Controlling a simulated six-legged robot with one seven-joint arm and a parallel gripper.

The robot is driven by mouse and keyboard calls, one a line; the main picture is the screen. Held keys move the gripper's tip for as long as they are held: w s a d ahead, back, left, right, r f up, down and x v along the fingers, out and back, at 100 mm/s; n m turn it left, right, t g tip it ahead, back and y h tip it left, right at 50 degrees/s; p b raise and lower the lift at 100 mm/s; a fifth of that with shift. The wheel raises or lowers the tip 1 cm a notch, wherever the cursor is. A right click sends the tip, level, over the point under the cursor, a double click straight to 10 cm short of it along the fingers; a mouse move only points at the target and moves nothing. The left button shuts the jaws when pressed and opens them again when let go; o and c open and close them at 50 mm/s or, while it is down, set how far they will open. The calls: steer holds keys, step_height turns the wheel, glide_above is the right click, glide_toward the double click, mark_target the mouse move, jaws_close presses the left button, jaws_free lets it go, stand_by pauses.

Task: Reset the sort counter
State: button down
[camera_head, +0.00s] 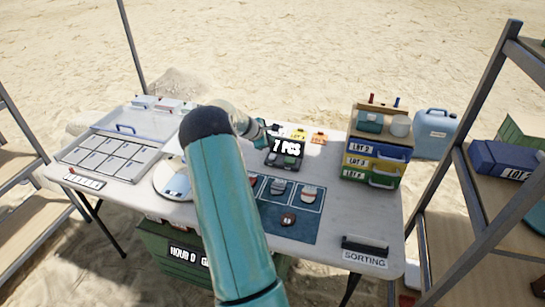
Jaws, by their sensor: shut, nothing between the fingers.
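The sort counter (285,149) is a small dark device near the back middle of the white table. Its display reads "7 PCS" in white, and small buttons sit below the display, too small to tell apart. My teal arm crosses the middle of the view. My gripper (270,128) is shut and empty, just behind and left of the counter's display in the picture. I cannot tell its height above the counter or whether it touches it. My arm hides part of the table left of the counter.
A blue mat (288,224) holds several small artifacts. Stacked lot drawers (372,163) stand right of the counter. A compartment tray (110,158) and a clear case (140,124) lie at left. A round white plate (172,180) is beside my arm. Orange and yellow tags (318,138) lie behind the counter.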

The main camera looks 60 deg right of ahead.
mark_target(270, 157)
steer(key=shift+f, duration=2.7)
steer(key=shift+f, duration=0.15)
steer(key=shift+f, duration=0.25)
steer(key=shift+f, duration=0.5)
stand_by(0.4)
stand_by(0.3)
steer(key=shift+r, duration=0.9)
steer(key=shift+r, duration=0.1)
steer(key=shift+r, duration=2.4)
